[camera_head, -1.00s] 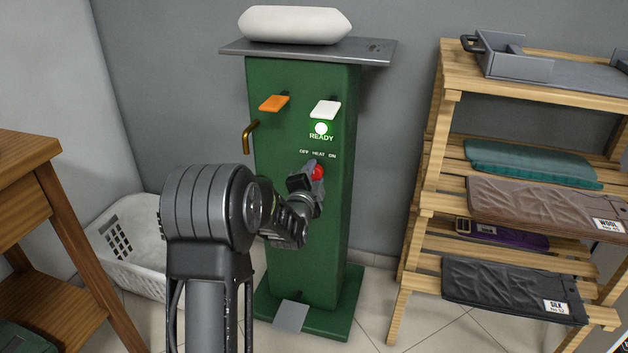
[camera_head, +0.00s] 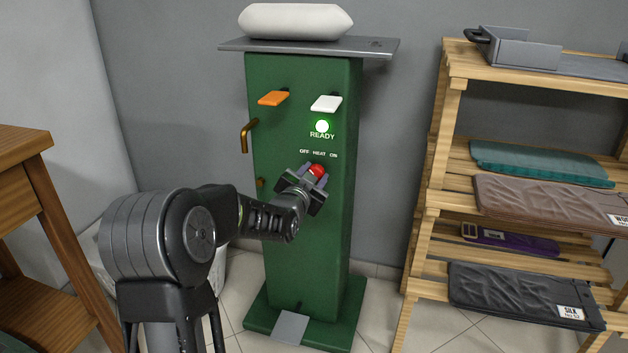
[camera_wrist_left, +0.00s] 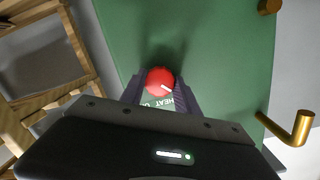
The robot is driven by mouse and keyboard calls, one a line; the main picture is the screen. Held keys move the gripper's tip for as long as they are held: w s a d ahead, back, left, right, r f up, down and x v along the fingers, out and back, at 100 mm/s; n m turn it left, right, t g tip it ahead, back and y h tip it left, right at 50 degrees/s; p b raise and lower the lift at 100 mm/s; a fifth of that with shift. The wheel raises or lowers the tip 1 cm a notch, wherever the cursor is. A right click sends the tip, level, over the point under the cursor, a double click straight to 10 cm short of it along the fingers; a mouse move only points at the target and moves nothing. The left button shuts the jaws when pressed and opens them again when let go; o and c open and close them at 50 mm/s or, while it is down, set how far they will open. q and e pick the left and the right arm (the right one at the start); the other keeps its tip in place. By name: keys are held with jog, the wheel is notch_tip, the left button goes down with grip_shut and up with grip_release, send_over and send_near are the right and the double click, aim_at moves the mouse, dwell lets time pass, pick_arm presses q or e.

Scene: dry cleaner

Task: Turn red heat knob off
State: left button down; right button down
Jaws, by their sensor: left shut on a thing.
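The red heat knob (camera_head: 317,170) sits on the front of the green machine (camera_head: 300,235), just below the OFF HEAT ON lettering (camera_head: 318,153). My left gripper (camera_head: 314,174) is shut on the knob, with one finger on each side. The left wrist view shows the red knob (camera_wrist_left: 159,79) between the two dark fingers, with a short white mark on its face. Which label the mark points to is hard to tell, since the fingers cover part of the lettering. My right gripper is not in view.
An orange lever (camera_head: 273,98), a white lever (camera_head: 326,103) and a brass hook (camera_head: 247,135) stick out above the knob. A grey pedal (camera_head: 290,327) is at the base. A wooden rack (camera_head: 428,225) stands right, a wooden table (camera_head: 30,150) left.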

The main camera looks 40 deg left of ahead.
pick_arm(q)
jog(key=shift+f, duration=0.15)
jog(key=c, duration=0.9)
grip_release()
jog(key=p+v, duration=0.2)
jog(key=v, duration=0.5)
jog(key=shift+s+d, duration=0.2)
jog(key=shift+s, duration=0.15)
